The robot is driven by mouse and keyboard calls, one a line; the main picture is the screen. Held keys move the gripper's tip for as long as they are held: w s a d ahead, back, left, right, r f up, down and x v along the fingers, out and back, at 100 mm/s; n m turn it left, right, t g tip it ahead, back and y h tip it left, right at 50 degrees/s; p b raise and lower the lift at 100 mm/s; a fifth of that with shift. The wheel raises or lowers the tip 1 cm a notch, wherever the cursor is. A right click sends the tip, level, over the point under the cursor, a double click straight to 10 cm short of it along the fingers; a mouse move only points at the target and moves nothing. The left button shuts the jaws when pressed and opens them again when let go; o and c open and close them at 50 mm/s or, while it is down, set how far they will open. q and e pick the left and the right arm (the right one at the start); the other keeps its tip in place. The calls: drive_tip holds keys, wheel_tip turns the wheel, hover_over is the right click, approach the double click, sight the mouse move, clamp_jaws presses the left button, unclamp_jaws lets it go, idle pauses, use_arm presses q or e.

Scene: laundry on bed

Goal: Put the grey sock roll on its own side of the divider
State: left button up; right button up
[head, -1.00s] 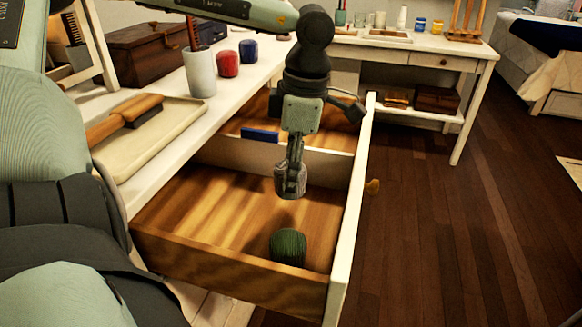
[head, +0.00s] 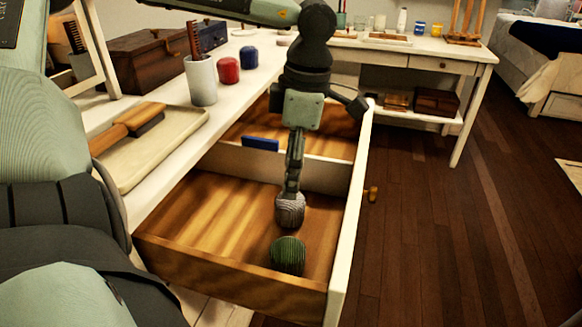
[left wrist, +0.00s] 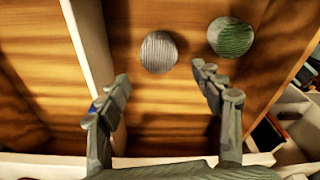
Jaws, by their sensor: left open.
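The grey sock roll (head: 290,211) is in the near compartment of the open drawer, just behind the green sock roll (head: 287,255). Both appear to lie on the drawer floor. The white divider (head: 310,172) crosses the drawer behind them, with a blue tag (head: 261,144) on its top edge. My left gripper (head: 293,190) points down just above the grey roll. In the left wrist view its fingers (left wrist: 163,88) are spread and empty, with the grey roll (left wrist: 159,52) beyond the tips. The green roll (left wrist: 233,37) is to its right and the divider (left wrist: 90,50) to its left.
The drawer's white front (head: 350,220) bounds the right side. A tray (head: 165,150) with a brush, a white cup (head: 201,82) and red and blue jars stand on the tabletop. The near compartment's left part is bare; the far compartment's visible floor looks clear.

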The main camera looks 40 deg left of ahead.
sight(299, 197)
use_arm(q)
wheel_tip(299, 197, up, 10)
drive_tip(key=d, duration=0.1)
drive_tip(key=shift+w+r, duration=0.25)
drive_tip(key=shift+w, duration=0.2)
